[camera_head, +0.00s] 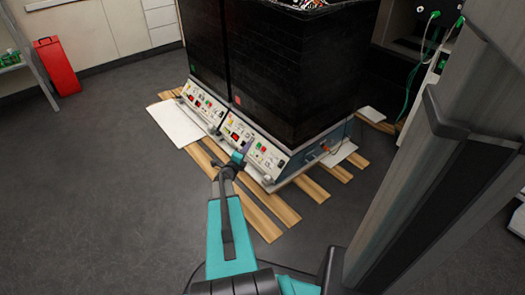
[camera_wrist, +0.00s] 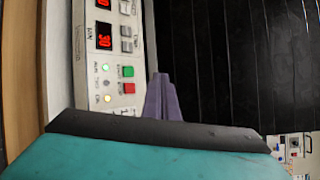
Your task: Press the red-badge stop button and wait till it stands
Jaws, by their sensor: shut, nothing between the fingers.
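Two black-covered shakers stand side by side in the head view. The right one carries a small red badge (camera_head: 237,99), and its white control panel (camera_head: 268,158) faces me. The wrist view shows part of a panel (camera_wrist: 112,50) with a green button (camera_wrist: 128,71) and a red button (camera_wrist: 129,88) below it. A red display (camera_wrist: 104,36) there seems to read 30, and a green lamp (camera_wrist: 106,68) is lit. My gripper (camera_head: 238,157) is at the red-badge panel. Its shut fingers (camera_wrist: 162,98) appear just right of the red button; contact cannot be told.
The left shaker has a green badge (camera_head: 193,69) and its own panel (camera_head: 204,101). Wooden slats (camera_head: 258,221) and a white board (camera_head: 177,122) lie on the floor around the bases. A red container (camera_head: 57,66) stands at the far left. Grey floor (camera_head: 110,200) at left is clear.

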